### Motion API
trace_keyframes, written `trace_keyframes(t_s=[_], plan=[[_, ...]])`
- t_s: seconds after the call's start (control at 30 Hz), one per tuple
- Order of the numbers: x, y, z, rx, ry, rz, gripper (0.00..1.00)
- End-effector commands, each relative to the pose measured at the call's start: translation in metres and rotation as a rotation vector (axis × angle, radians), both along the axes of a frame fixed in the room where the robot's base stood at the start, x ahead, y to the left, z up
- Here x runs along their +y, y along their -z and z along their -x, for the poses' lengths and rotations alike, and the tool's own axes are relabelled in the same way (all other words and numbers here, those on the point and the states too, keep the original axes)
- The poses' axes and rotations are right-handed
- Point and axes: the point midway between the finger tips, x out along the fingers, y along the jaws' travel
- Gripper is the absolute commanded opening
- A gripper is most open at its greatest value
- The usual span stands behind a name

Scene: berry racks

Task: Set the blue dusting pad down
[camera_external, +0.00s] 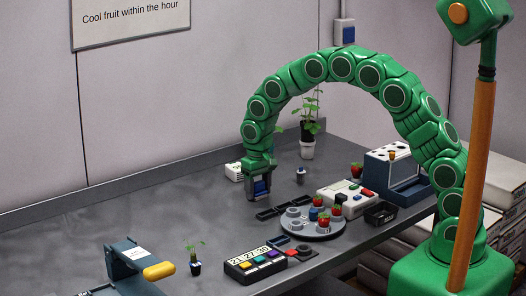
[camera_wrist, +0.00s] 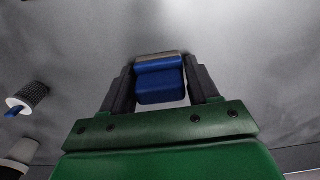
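My gripper (camera_external: 260,190) is shut on the blue dusting pad (camera_external: 261,187). In the wrist view the pad (camera_wrist: 161,82) sits between the two dark fingers of my gripper (camera_wrist: 160,85), with a pale band along its far edge. In the external view the pad hangs low over the grey table (camera_external: 130,206), left of the round grey tray. I cannot tell whether it touches the tabletop.
A round tray (camera_external: 311,233) with red berries stands right of my gripper, with flat black holders (camera_external: 272,212) close by. A small dark-and-white item (camera_external: 300,176) and a potted plant (camera_external: 307,146) stand behind. The table to the left is largely clear.

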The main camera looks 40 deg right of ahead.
Motion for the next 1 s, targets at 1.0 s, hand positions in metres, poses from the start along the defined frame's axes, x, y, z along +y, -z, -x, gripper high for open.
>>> trace_keyframes(t_s=[1.0], plan=[[0.0,-0.09,-0.002,-0.006,0.0,-0.001,0.78]])
